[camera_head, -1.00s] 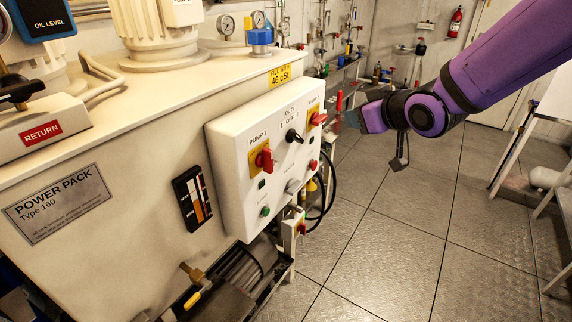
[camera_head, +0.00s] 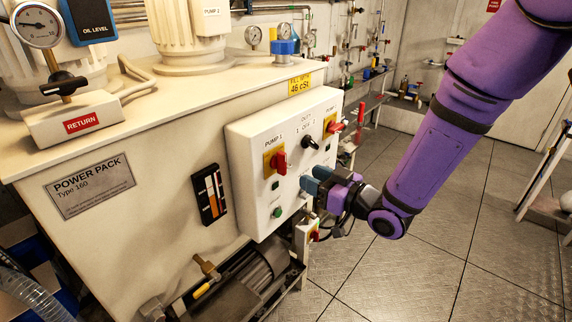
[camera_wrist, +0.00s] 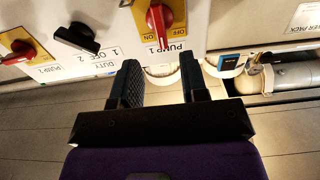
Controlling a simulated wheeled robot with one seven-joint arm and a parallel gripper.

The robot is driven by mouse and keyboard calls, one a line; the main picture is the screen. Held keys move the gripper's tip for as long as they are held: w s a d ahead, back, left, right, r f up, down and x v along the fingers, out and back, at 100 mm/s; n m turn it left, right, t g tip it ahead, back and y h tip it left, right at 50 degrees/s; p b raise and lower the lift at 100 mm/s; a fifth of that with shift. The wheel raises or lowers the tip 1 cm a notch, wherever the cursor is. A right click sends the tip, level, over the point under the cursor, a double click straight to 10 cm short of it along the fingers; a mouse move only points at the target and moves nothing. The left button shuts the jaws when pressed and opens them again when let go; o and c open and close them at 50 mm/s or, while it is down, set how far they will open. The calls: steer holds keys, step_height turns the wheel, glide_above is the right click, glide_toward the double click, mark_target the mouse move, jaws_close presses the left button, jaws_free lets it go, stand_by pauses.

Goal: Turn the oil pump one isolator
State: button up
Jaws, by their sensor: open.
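The pump 1 isolator is a red handle (camera_head: 280,162) on a yellow plate at the left of the white control box (camera_head: 248,200). The handle stands about upright. In the wrist view, which shows the box upside down, the red handle (camera_wrist: 162,22) lies beyond the fingertips, roughly in line with the gap between them. My gripper (camera_head: 308,180) is in front of the box, right of and slightly below the handle. In the wrist view my gripper (camera_wrist: 160,70) is open, with nothing between its fingers. Whether a fingertip touches the box, I cannot tell.
A black duty selector (camera_head: 310,143) and the pump 2 isolator (camera_head: 334,127) sit right of pump 1 on the same box. A green button (camera_head: 277,212) is below. A motor (camera_head: 240,282) lies under the box. Open floor (camera_head: 420,270) is on the right.

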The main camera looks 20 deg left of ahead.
mark_target(285, 165)
steer(key=x, duration=0.9)
steer(key=shift+w+a, duration=0.1)
steer(key=shift+a, duration=0.15)
steer(key=shift+c, duration=0.4)
jaws_close()
